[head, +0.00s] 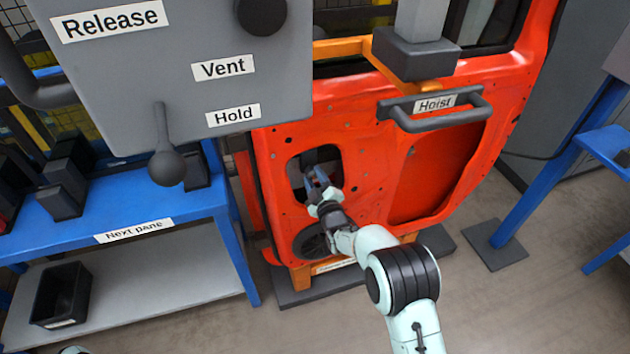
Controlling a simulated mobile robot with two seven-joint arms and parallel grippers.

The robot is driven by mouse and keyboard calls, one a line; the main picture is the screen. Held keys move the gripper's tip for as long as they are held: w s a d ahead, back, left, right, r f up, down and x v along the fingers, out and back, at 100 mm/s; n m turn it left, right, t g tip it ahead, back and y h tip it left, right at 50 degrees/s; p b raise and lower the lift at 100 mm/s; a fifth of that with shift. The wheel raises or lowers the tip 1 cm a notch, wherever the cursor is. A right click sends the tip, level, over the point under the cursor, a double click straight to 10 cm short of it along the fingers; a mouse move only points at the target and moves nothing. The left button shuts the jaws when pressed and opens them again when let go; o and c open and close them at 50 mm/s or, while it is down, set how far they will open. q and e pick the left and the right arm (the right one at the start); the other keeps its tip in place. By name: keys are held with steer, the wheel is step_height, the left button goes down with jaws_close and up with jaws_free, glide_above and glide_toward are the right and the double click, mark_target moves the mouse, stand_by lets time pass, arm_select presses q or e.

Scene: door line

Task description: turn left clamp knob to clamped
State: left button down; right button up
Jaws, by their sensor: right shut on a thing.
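An orange-red car door (360,170) stands upright in front of me, with a dark opening (300,190) at its left. My right gripper (319,182) is at this opening, its fingers pointing into it. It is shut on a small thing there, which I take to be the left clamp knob. The gripper and the angle mostly hide that thing, so its turn position cannot be read. My left gripper is not in view.
A grey panel (120,70) labelled Release, Vent and Hold, with a lever (166,150), fills the upper left. A handle (440,115) labelled Hoist hangs before the door. A blue bench (200,205) stands left, a black bin (62,293) on its lower shelf.

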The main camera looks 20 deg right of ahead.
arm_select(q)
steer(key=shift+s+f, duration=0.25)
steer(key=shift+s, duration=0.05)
arm_select(e)
steer(key=shift+m, duration=0.3)
steer(key=shift+r, duration=0.1)
steer(key=o, duration=1)
steer(key=shift+o, duration=0.2)
steer(key=shift+s, duration=0.1)
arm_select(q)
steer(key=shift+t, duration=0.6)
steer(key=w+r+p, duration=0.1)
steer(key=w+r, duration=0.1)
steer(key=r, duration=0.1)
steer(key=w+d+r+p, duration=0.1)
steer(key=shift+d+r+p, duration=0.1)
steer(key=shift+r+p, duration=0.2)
arm_select(e)
steer(key=s, duration=1.3)
steer(key=shift+d, duration=0.25)
